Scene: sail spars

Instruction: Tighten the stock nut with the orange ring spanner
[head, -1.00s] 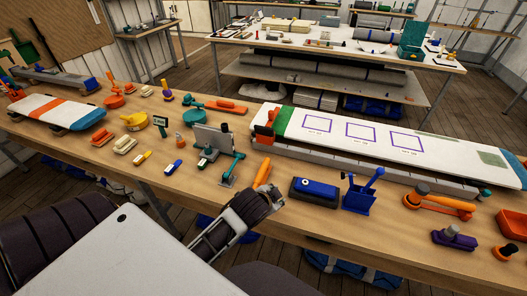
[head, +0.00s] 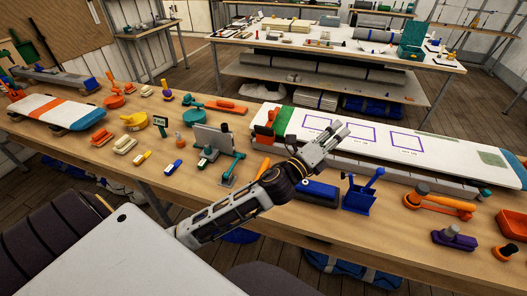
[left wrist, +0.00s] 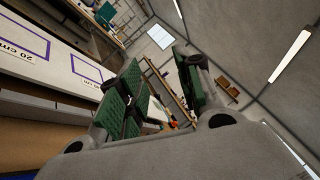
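My left gripper (head: 338,136) is raised over the near side of the long white board in the head view. Its green-padded fingers stand apart in the left wrist view (left wrist: 162,92), with nothing gripped between them. An orange tool with a long handle (head: 447,204) lies on the bench at the right, its left end by a grey-capped post (head: 421,188); it looks like the ring spanner, but I cannot be sure. The stock nut cannot be told apart for certain. My left gripper is well to the left of this orange tool. My right gripper is not in view.
A blue block (head: 318,192) and a blue holder (head: 361,194) stand near my left forearm. The white board (head: 440,150) lies across the bench behind them. A purple block (head: 453,241) and orange pieces (head: 507,252) sit at the right. Many small items crowd the left side.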

